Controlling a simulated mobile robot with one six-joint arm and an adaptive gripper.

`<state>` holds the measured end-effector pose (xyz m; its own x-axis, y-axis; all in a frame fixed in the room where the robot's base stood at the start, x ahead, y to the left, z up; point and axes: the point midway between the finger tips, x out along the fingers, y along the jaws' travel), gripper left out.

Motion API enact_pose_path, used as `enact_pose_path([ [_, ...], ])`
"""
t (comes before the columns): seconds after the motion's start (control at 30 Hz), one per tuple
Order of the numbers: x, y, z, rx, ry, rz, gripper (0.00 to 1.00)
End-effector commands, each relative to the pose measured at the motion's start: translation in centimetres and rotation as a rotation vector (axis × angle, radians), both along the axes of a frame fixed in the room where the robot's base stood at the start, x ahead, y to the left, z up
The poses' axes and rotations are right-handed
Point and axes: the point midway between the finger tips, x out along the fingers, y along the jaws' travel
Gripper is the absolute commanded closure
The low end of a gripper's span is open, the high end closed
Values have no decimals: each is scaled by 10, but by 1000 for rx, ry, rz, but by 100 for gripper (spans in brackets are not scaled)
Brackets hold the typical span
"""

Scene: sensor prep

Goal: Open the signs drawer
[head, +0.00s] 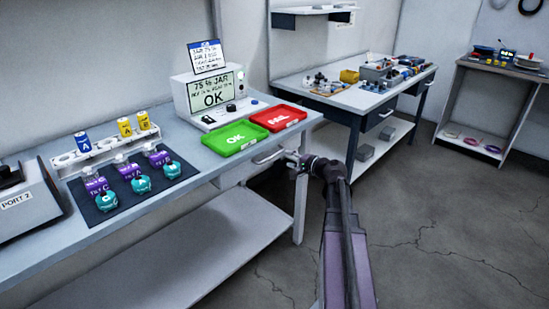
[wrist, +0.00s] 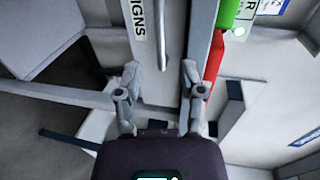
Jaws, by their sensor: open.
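The signs drawer (head: 237,174) sits under the front edge of the near workbench, below the green and red trays, and looks closed. Its front (wrist: 179,22) fills the upper middle of the wrist view, with a white label ending in "IGNS" (wrist: 136,32). The drawer's bar handle (head: 267,156) shows in the head view, and the handle also runs lengthwise in the wrist view (wrist: 164,40). My gripper (head: 287,155) is at the handle's right end. In the wrist view my gripper (wrist: 161,72) is open, with a finger on either side of the handle's near end. I cannot tell whether it touches.
The near workbench (head: 205,160) carries a green OK tray (head: 236,138), a red FAIL tray (head: 277,117), a display unit and several jars. A lower shelf (head: 200,245) runs beneath. Open floor (head: 430,230) lies to the right.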

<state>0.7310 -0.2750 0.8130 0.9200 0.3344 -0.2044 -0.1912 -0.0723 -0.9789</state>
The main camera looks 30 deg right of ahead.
Motion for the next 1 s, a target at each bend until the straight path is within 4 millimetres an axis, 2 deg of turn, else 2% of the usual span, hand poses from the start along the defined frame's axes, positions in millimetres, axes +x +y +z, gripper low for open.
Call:
enact_pose_path([
  [0.03,10,2,-3,0,0,2,49],
  [0.2,34,10,-9,1,0,1,49],
  [0.5,65,22,-15,0,0,-2,49],
  [0.97,72,25,-16,1,0,-2,49],
  [1.0,72,25,-16,1,0,-2,52],
])
